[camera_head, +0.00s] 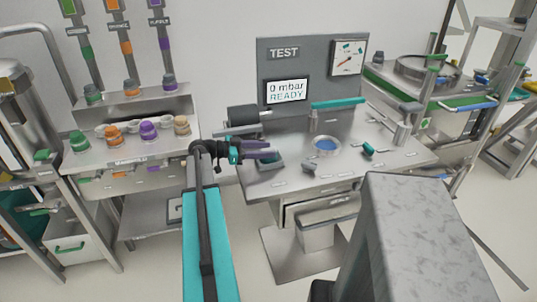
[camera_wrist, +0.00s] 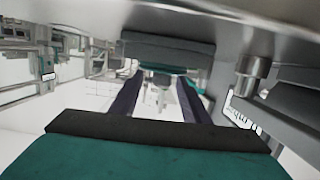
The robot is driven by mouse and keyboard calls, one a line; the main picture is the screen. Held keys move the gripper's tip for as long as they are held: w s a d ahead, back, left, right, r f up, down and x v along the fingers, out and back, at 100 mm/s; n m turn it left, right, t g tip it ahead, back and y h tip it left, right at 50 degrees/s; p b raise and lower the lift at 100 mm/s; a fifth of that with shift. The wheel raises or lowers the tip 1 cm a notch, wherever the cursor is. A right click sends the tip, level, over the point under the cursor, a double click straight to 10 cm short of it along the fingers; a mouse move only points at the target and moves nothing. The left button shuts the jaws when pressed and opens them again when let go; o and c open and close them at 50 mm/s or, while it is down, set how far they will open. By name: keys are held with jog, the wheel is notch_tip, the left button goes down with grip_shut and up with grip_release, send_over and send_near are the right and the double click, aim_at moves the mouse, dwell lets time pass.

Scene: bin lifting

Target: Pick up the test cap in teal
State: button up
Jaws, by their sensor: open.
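A small teal piece (camera_head: 368,149), which looks like the test cap, lies on the grey test table (camera_head: 400,160), right of a round dish with blue inside (camera_head: 326,145). It is too small to make out in detail. My gripper (camera_head: 277,150) is at the table's left side, apart from the teal piece, pointing right with its dark purple fingers spread. In the wrist view the two fingers (camera_wrist: 158,98) stand apart with nothing clearly held between them. I cannot pick out the teal piece in the wrist view.
A panel marked TEST (camera_head: 284,53) stands behind the table, its screen reading 0 mbar READY. A dark teal block (camera_head: 266,161) sits close below my gripper. A shelf with coloured caps (camera_head: 150,131) stands left.

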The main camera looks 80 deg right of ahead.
jog(key=shift+x, duration=0.95)
grip_shut()
